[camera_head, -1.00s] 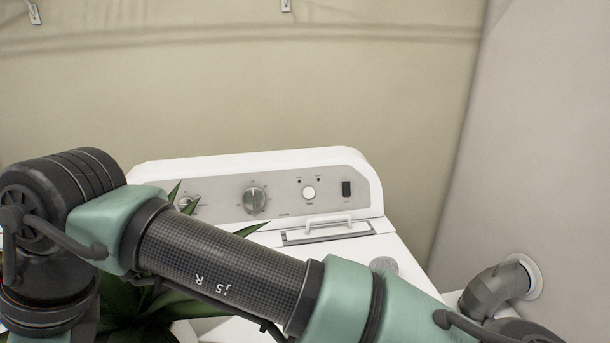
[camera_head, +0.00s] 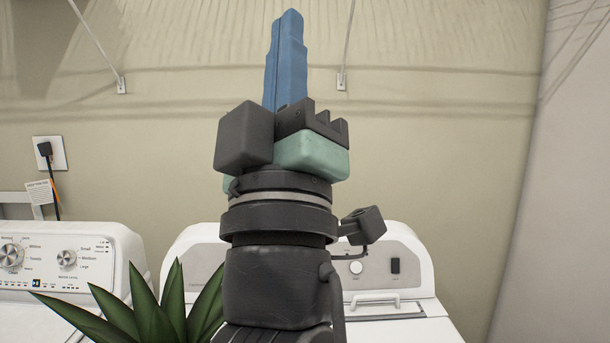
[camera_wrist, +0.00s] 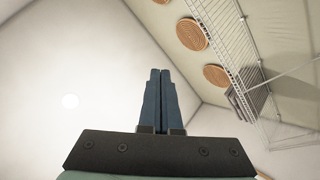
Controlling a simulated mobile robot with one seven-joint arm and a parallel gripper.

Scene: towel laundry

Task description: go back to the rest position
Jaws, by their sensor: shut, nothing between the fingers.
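My gripper (camera_head: 288,30) stands upright in the middle of the head view, its blue fingers pointing up in front of the beige wall. The fingers are together with nothing between them. In the wrist view my gripper (camera_wrist: 160,75) also shows shut, pointing toward the ceiling (camera_wrist: 70,60). The gripper is clear of the things around it. My wrist hides part of the dryer behind it.
A white machine (camera_head: 400,240) with a control panel stands behind my arm, and a white washer (camera_head: 70,262) stands at the left. A green plant (camera_head: 150,305) is close beside my arm, low left. A wire shelf (camera_wrist: 228,45) with round woven items (camera_wrist: 192,34) hangs high up.

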